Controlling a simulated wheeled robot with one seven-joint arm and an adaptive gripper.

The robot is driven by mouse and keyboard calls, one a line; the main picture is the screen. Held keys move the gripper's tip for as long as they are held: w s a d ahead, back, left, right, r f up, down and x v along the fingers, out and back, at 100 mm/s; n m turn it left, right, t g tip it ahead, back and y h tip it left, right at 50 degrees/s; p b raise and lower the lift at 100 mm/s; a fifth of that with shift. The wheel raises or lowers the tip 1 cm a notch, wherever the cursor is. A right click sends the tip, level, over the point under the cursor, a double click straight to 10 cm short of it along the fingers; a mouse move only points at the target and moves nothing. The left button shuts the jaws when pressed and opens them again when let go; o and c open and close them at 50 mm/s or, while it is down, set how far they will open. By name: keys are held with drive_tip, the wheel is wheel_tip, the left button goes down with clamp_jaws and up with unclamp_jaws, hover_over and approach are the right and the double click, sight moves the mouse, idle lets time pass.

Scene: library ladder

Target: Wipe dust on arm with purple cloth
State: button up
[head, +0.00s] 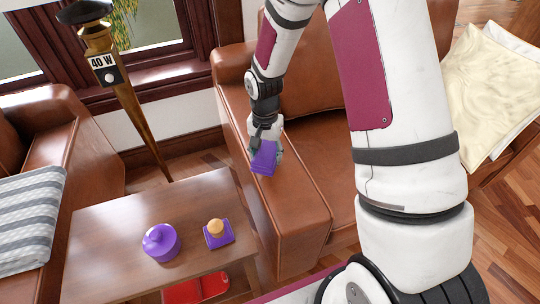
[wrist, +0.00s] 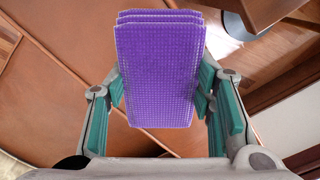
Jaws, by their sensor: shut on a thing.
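The purple cloth (head: 264,158) is a folded, waffle-textured pad in several layers. It fills the middle of the wrist view (wrist: 158,70). My gripper (head: 266,146) is shut on it, with a green-padded finger at each side of it. Cloth and gripper are over the inner-left side of the brown leather sofa's left arm (head: 292,205), near its middle length. I cannot tell whether the cloth touches the leather. Brown leather with seams also lies behind the cloth in the wrist view (wrist: 55,75). I cannot make out dust on the sofa arm.
A wooden side table (head: 105,240) stands left of the sofa arm, bearing a purple lidded pot (head: 162,243) and a purple square with a round tan top (head: 219,236). A red thing (head: 195,290) is below. A lamp pole (head: 140,120) and armchair (head: 95,150) stand farther left.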

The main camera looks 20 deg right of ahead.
drive_tip(key=shift+r+p, duration=1.6)
drive_tip(key=shift+r, duration=0.9)
drive_tip(key=shift+d, duration=0.1)
